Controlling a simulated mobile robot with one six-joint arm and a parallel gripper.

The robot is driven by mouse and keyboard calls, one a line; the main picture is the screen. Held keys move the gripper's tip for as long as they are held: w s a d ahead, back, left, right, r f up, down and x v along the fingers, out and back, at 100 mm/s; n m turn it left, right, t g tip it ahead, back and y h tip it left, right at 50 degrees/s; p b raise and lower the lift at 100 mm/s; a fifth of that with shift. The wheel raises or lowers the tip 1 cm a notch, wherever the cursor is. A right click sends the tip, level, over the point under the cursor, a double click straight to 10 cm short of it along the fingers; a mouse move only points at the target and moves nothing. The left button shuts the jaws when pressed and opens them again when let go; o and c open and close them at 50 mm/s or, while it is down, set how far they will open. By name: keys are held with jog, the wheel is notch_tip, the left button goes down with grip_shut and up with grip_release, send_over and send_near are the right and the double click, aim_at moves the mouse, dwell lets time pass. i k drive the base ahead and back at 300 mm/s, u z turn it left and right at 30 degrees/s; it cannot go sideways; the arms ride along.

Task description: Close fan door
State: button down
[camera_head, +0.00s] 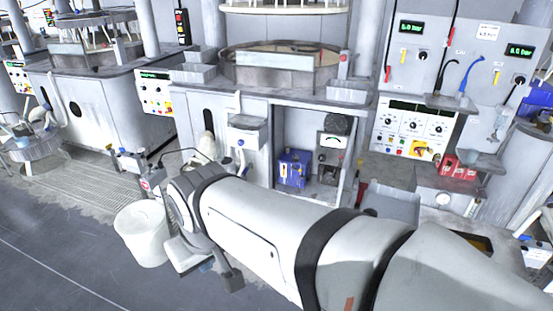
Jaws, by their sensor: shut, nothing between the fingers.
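The cabinet under the middle polishing machine is open at the front, and its interior (307,128) shows. A blue box (293,168) and a unit with a gauge (333,145) stand inside. A dark round part (337,123), possibly the fan, sits above the gauge. I cannot clearly make out the fan door; my arm covers the opening's lower part. My gripper (231,279) appears as a small dark end below the arm's left joint. It looks shut and empty, in front of and to the left of the opening, apart from the cabinet.
A white bucket (143,233) stands on the floor just left of my arm. The polishing platen (285,66) is above. Grey floor (60,225) at the left is clear.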

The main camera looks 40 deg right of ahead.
aim_at(347, 195)
jog(key=z, duration=0.1)
jog(key=i, duration=2.05)
jog(key=z, duration=3.1)
jog(key=i, duration=0.95)
